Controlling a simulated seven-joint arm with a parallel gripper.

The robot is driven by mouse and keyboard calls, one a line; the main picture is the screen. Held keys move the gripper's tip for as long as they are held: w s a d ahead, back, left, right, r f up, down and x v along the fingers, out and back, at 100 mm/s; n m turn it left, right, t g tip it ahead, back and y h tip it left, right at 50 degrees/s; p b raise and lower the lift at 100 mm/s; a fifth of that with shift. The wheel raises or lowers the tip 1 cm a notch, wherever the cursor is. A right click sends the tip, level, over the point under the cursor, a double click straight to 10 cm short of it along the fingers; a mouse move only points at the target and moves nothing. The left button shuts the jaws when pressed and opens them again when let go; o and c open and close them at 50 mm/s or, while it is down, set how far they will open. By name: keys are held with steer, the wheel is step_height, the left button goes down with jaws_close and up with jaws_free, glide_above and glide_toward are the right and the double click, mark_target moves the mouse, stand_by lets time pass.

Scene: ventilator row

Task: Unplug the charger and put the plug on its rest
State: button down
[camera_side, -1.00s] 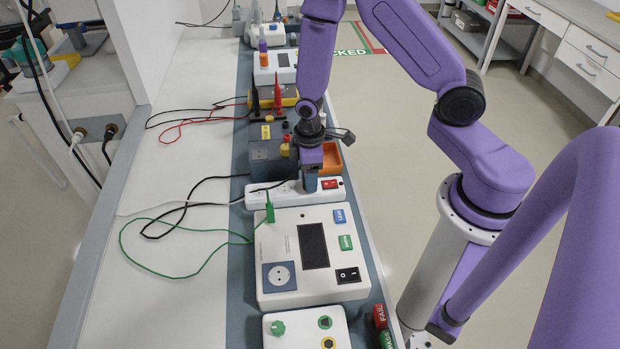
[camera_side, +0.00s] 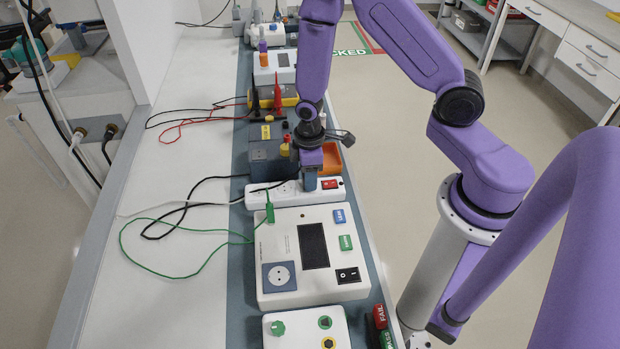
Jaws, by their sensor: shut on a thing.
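A white power strip (camera_side: 262,195) with a red switch (camera_side: 330,184) lies across the bench. My gripper (camera_side: 309,184) points down at the strip's socket row, just left of the red switch. It is shut on the plug, which the fingers hide almost wholly. I cannot tell whether the plug is still seated in the strip. A black cable (camera_side: 184,207) runs from the left bench to the strip. I cannot make out the plug's rest for certain.
A white tester box (camera_side: 278,240) with a green clip (camera_side: 270,212) stands in front of the strip. Behind are a grey box (camera_side: 265,160) and an orange tray (camera_side: 331,155). Green, black and red leads loop over the white bench top on the left.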

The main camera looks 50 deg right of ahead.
steer(key=shift+r, duration=0.15)
steer(key=shift+r, duration=2.3)
stand_by(0.6)
steer(key=w+a+r, duration=0.1)
steer(key=w+r, duration=0.3)
steer(key=w, duration=0.3)
steer(key=w+a+r, duration=0.2)
steer(key=w+r, duration=0.2)
steer(key=w, duration=0.3)
glide_above(259, 154)
steer(key=shift+f, duration=2.9)
steer(key=shift+f, duration=1.2)
steer(key=c, duration=0.5)
jaws_free()
